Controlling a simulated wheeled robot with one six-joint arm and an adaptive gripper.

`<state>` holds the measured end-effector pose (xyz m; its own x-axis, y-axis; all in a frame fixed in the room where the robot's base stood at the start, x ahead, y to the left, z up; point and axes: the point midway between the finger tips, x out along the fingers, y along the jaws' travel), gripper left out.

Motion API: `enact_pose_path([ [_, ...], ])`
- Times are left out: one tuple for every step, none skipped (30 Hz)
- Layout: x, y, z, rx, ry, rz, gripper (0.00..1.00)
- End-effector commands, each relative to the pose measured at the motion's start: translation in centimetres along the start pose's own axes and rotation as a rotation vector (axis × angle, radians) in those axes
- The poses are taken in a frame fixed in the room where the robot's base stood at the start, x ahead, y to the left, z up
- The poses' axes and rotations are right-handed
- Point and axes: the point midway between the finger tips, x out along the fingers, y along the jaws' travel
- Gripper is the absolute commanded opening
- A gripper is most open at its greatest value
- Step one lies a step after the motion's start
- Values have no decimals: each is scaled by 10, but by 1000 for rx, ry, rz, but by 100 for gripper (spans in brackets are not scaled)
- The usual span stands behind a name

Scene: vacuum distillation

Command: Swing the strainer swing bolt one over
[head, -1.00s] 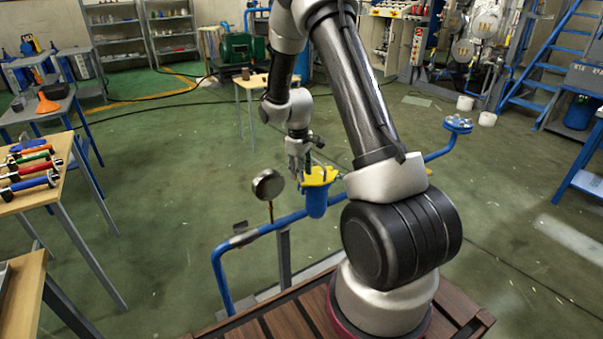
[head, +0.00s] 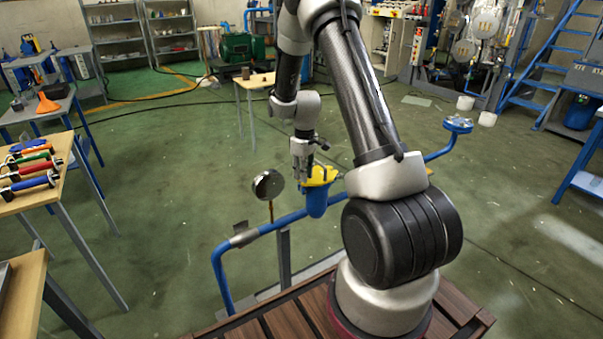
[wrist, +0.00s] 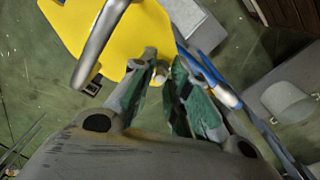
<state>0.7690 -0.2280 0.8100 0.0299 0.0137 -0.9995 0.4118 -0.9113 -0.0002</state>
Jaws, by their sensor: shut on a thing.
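The strainer has a blue body (head: 316,204) and a yellow lid (head: 324,174) and sits on the blue pipe in the head view. The yellow lid also fills the upper left of the wrist view (wrist: 130,36), with a grey metal bar (wrist: 103,42) across it. My gripper (head: 301,178) points down at the lid's left side. In the wrist view my gripper (wrist: 168,75) has its green-padded fingers close together at the lid's edge. It is shut on a small grey part, apparently the swing bolt, which the fingers mostly hide.
A round gauge (head: 268,185) stands left of the strainer, close to my gripper. The blue pipe (head: 262,230) runs below and right to a blue flange (head: 457,124). A tool table (head: 35,190) is at the left. Open green floor surrounds the pipe.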

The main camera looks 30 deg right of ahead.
Motion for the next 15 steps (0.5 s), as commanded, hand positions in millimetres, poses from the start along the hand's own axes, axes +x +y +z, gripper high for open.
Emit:
enact_pose_path([
  [0, 1, 0, 2, 6, -8, 0],
  [0, 1, 0, 1, 7, -11, 0],
  [0, 1, 0, 1, 9, -14, 0],
  [0, 1, 0, 0, 9, -15, 0],
  [0, 1, 0, 0, 9, -14, 0],
  [0, 1, 0, 0, 9, -14, 0],
  [0, 1, 0, 0, 9, -14, 0],
  [0, 1, 0, 0, 9, -14, 0],
  [0, 1, 0, 0, 9, -13, 0],
  [0, 1, 0, 0, 10, -13, 0],
  [0, 1, -1, 0, 10, -13, 22],
  [0, 1, -1, 0, 10, -13, 30],
  [0, 1, -1, 0, 10, -13, 30],
  [0, 1, -1, 0, 10, -13, 30],
  [0, 1, -1, 0, 10, -13, 30],
])
